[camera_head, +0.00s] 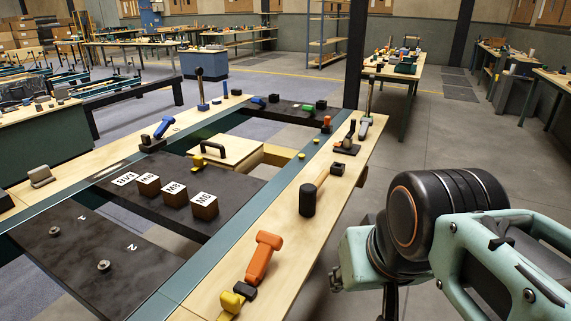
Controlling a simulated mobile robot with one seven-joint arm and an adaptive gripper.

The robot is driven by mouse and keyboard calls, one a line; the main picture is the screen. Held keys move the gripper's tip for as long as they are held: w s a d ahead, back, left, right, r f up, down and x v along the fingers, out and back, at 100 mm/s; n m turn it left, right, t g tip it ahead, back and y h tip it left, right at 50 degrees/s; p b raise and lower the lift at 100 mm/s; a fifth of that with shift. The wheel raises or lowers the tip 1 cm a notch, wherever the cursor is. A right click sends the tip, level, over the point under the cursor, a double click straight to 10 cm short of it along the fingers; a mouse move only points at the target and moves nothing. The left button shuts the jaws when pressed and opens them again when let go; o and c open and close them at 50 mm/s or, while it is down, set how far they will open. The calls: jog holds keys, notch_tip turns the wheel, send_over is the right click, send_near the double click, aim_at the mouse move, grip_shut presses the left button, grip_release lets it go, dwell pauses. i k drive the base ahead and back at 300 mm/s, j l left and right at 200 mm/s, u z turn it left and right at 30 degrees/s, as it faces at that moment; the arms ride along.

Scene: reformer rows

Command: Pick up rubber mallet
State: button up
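The rubber mallet (308,200) lies on the pale wooden edge of the workbench, right of centre in the head view. Its head is a dark cylinder toward me, and its light wooden handle slants away up and to the right. Nothing is touching it from my arm. My teal and black arm fills the lower right of the view, to the right of the mallet and apart from it. My gripper's fingers cannot be made out, so whether they are open or shut does not show.
An orange hammer-like tool (263,257) and a yellow-black item (231,302) lie nearer on the same edge. A small black block (337,169) sits by the handle's far end. Labelled wooden blocks (174,192) stand on the dark panel. Open floor lies right of the bench.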

aim_at(308, 194)
jog(key=i+l+u, duration=0.3)
jog(key=l, duration=0.35)
jog(key=i+l+u, duration=0.35)
jog(key=l, duration=0.4)
